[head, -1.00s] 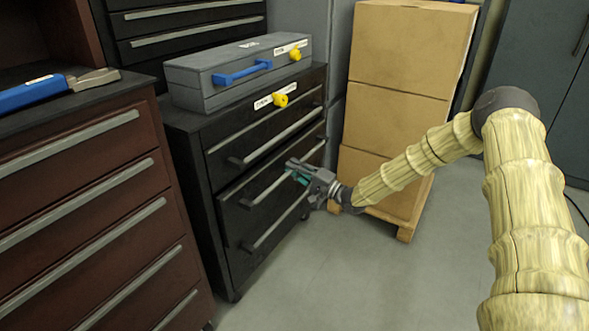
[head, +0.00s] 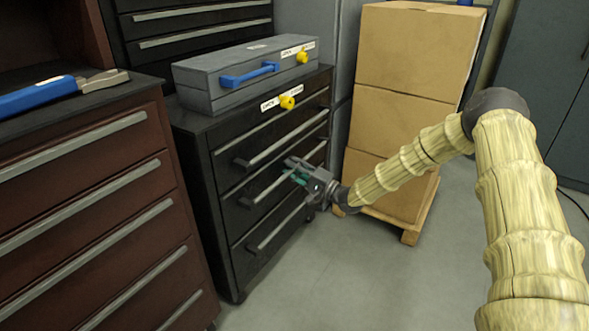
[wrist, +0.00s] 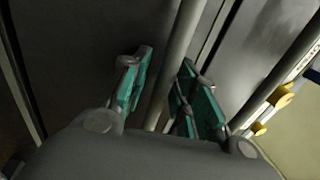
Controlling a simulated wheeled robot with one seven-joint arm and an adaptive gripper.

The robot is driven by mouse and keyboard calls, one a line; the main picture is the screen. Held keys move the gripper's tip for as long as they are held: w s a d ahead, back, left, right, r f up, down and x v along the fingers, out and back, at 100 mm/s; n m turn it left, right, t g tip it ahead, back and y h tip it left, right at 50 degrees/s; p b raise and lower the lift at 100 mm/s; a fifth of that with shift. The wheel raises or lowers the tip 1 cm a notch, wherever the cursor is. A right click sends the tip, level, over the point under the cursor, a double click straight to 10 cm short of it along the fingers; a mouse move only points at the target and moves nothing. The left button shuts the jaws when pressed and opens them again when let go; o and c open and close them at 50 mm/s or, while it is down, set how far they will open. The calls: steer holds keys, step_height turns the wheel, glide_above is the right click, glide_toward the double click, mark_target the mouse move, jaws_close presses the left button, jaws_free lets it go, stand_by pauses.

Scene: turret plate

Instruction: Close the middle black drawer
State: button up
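The black cabinet (head: 190,150) stands in the middle of the head view. Its middle drawer (head: 268,207) looks flush or nearly flush with the fronts above and below; a small gap cannot be ruled out. My gripper (head: 296,172) is at the middle drawer's grey bar handle (head: 262,188), toward its right part. In the wrist view, the green-padded fingers of my gripper (wrist: 165,92) stand apart, with the handle bar (wrist: 183,45) running between them. I cannot tell whether a finger touches the bar or front.
A grey case (head: 235,80) with a blue handle lies on the cabinet. A dark red drawer cabinet (head: 90,215) stands close at left. Stacked cardboard boxes (head: 400,120) on a wooden pallet stand at right. The floor (head: 350,285) in front is clear.

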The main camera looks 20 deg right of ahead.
steer(key=shift+s+d, duration=0.15)
steer(key=shift+d, duration=0.1)
steer(key=shift+s+d+f, duration=0.1)
steer(key=shift+s+d, duration=0.05)
steer(key=v, duration=1.1)
steer(key=shift+s, duration=0.2)
steer(key=shift+f, duration=0.1)
